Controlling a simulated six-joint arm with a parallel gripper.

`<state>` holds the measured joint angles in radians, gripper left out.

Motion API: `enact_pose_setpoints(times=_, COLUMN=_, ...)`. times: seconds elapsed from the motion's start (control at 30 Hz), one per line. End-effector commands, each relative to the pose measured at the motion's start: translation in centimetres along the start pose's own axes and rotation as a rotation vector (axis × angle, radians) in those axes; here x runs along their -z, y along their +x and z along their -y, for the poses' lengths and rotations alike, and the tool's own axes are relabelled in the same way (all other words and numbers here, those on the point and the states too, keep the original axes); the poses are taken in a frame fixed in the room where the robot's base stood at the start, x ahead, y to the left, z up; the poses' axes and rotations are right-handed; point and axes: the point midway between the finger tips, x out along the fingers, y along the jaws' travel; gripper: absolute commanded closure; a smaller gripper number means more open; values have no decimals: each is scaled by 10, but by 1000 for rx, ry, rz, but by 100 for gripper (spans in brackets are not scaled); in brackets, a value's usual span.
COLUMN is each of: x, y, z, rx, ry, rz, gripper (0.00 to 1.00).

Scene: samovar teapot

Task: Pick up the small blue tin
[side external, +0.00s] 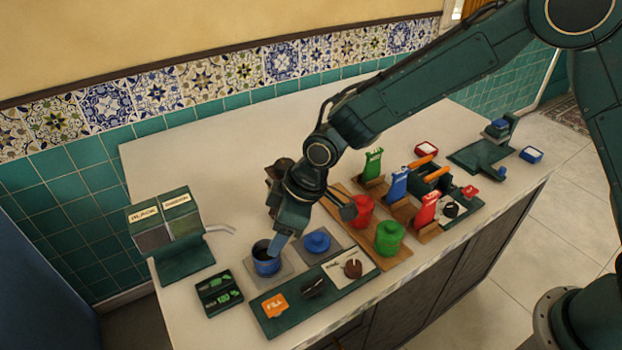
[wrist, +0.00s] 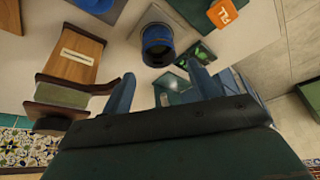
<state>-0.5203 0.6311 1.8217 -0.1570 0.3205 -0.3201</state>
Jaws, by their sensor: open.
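The small blue tin (side external: 266,264) stands upright with its top open on a grey square mat near the front left of the counter. Its blue lid (side external: 317,242) lies on a second grey mat to its right. My gripper (side external: 300,232) is open and empty above these mats, with one finger overlapping the tin's rim in the side view. In the wrist view the tin (wrist: 157,48) is beyond my open fingertips (wrist: 162,86), roughly between them, and I see no contact. The lid (wrist: 97,5) is partly cut off at that view's top edge.
A two-part labelled dispenser (side external: 168,225) with a spout stands left of the tin. A black box with green pieces (side external: 218,292) and a green tray (side external: 290,305) lie in front. Red and green canisters (side external: 388,238) stand to the right.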

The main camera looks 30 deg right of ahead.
Motion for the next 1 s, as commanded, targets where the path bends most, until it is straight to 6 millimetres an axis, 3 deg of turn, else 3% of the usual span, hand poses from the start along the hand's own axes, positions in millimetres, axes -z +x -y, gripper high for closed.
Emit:
enact_pose_setpoints(times=0.23, x=0, y=29, z=0, rx=0, ry=1, rz=1, gripper=40)
enact_pose_setpoints(times=0.73, x=0, y=41, z=0, rx=0, ry=0, rz=1, gripper=40)
enact_pose_setpoints(times=1.0, x=1, y=66, z=-2, rx=0, ry=0, rz=1, gripper=40)
